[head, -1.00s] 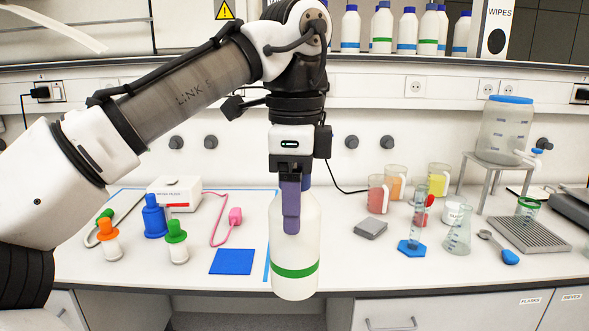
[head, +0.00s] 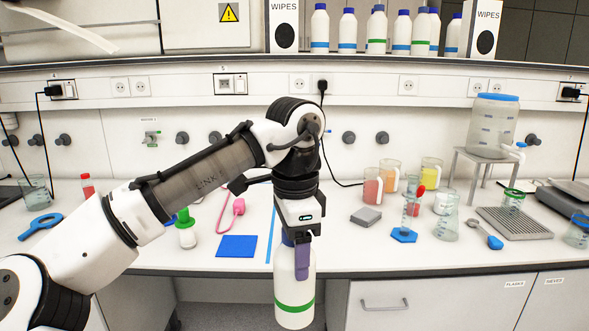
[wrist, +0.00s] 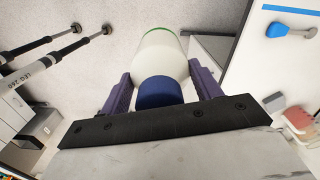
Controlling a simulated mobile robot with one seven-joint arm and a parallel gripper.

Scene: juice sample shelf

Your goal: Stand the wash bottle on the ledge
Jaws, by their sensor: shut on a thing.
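The wash bottle (head: 294,290) is white with a green band and hangs upright below my gripper (head: 301,268). My gripper is shut on it near its top, with a purple finger on its side. In the wrist view the bottle (wrist: 160,55) shows its blue cap (wrist: 160,92) between the two purple fingers (wrist: 161,88). The bottle is in front of the bench edge, clear of the bench top. The ledge (head: 200,66) runs along the wall above the sockets, well above and behind the bottle.
Several white bottles (head: 348,32) with blue caps stand on the ledge between two WIPES boxes (head: 284,25). The bench holds coloured beakers (head: 373,188), a grey block (head: 365,217), a blue mat (head: 237,246), and a dispenser tank (head: 491,125) on a stand.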

